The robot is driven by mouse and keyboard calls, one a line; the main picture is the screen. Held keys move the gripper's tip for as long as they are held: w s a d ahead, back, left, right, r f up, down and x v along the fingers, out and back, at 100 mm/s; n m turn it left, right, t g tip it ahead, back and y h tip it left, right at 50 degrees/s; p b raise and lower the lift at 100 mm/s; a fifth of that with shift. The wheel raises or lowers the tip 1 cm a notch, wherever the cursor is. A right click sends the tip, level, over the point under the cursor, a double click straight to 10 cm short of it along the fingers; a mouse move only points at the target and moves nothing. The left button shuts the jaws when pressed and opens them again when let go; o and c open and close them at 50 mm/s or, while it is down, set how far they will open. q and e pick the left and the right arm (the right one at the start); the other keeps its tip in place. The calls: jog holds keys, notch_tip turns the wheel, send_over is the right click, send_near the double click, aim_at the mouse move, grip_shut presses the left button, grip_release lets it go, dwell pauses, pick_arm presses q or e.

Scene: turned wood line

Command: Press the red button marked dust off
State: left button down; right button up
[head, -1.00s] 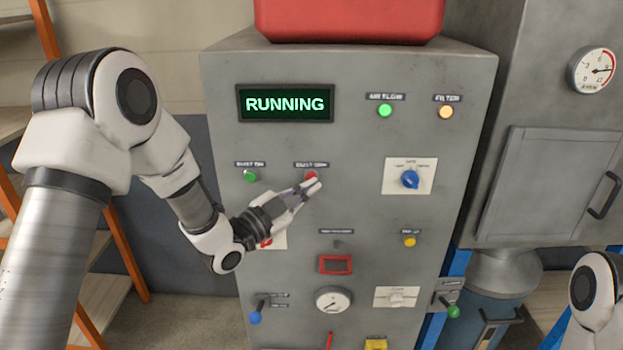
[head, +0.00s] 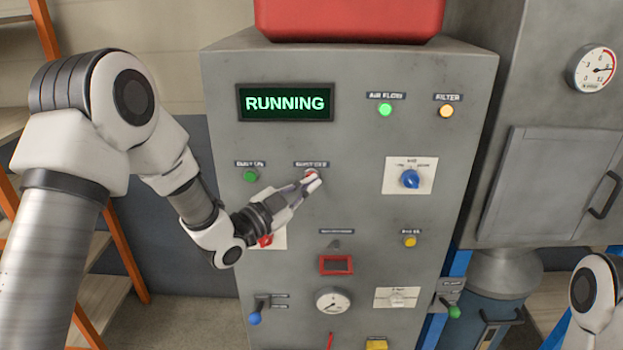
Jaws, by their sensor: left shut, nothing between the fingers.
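The red dust off button (head: 310,172) is on the grey panel (head: 350,140), under a small label that is too blurred to read surely. My left gripper (head: 314,181) is shut and empty, with its fingertips in front of the button, covering most of it. I cannot tell whether the tips touch it. The green button (head: 250,176) is to its left. The display (head: 287,103) above reads RUNNING. My right gripper is out of view; only part of that arm shows at the right edge.
A blue selector knob (head: 410,179) is to the right. A red control (head: 266,241) is partly hidden behind my left gripper. Green (head: 385,110) and amber (head: 447,111) lamps are above.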

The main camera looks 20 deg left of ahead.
pick_arm(q)
jog(key=shift+w, duration=0.25)
dwell(0.4)
jog(key=shift+s, duration=0.15)
jog(key=shift+s+d+b, duration=0.2)
jog(key=shift+s+b, duration=0.2)
jog(key=shift+s, duration=0.2)
jog(key=s+b, duration=0.1)
jog(key=s, duration=0.1)
jog(key=s+d, duration=0.1)
jog(key=s, duration=0.1)
jog(key=shift+s+d+b, duration=0.15)
jog(key=shift+s+b, duration=0.25)
